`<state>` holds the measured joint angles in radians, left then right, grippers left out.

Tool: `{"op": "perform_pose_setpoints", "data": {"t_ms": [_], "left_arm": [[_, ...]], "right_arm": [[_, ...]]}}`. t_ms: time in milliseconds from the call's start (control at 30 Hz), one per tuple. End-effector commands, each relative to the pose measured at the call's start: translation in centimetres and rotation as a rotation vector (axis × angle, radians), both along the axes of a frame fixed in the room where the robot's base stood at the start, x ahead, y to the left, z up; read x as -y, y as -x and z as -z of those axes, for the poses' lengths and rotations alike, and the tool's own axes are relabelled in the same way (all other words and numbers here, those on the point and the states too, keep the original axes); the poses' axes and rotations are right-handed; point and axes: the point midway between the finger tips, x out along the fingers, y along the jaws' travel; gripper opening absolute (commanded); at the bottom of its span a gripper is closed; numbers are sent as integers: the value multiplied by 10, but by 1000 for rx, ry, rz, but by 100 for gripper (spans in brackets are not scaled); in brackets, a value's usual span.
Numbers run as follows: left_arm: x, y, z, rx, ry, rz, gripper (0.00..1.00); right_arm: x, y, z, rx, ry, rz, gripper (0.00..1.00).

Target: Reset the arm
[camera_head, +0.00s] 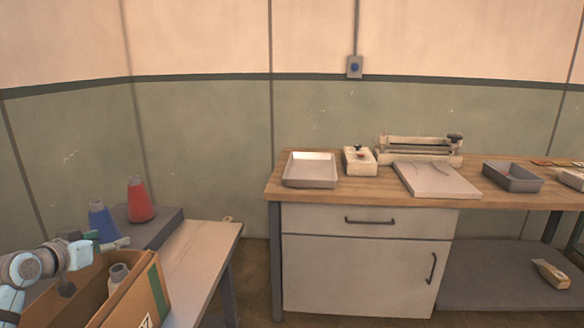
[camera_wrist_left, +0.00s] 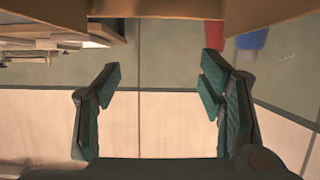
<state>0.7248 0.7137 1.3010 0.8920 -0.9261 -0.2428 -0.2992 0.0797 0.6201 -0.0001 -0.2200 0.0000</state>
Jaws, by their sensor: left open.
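My left arm comes in at the lower left of the head view. Its left gripper (camera_head: 116,244) is over the open cardboard box, beside the blue bottle. In the left wrist view the left gripper (camera_wrist_left: 158,72) has its two dark green fingers wide apart, with nothing between them but wall behind. My right arm and gripper are not in view.
The cardboard box (camera_head: 157,285) holds a pale bottle (camera_head: 118,276). A blue bottle (camera_head: 102,222) and a red bottle (camera_head: 140,200) stand behind it. The wooden workbench (camera_head: 370,194) at right carries a metal tray (camera_head: 311,172) and a dark bin (camera_head: 512,177).

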Motion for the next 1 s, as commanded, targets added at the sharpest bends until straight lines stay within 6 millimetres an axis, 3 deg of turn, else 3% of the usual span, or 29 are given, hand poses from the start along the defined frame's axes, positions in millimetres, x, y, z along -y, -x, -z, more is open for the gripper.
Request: {"op": "perform_pose_setpoints", "data": {"t_ms": [33, 200, 400, 767, 867, 1000], "left_arm": [[0, 0, -19, 4, -2, 0, 63], [-1, 0, -63, 3, 0, -1, 63], [-1, 1, -87, 1, 0, -1, 63], [0, 0, -87, 0, 0, -1, 63], [-1, 0, -80, -1, 0, -1, 63], [0, 1, -52, -4, 1, 0, 63]], "right_arm": [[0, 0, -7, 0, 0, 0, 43], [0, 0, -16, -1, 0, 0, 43], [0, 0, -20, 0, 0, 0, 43], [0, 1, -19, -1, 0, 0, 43], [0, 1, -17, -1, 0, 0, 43], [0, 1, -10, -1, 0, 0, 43]]}}
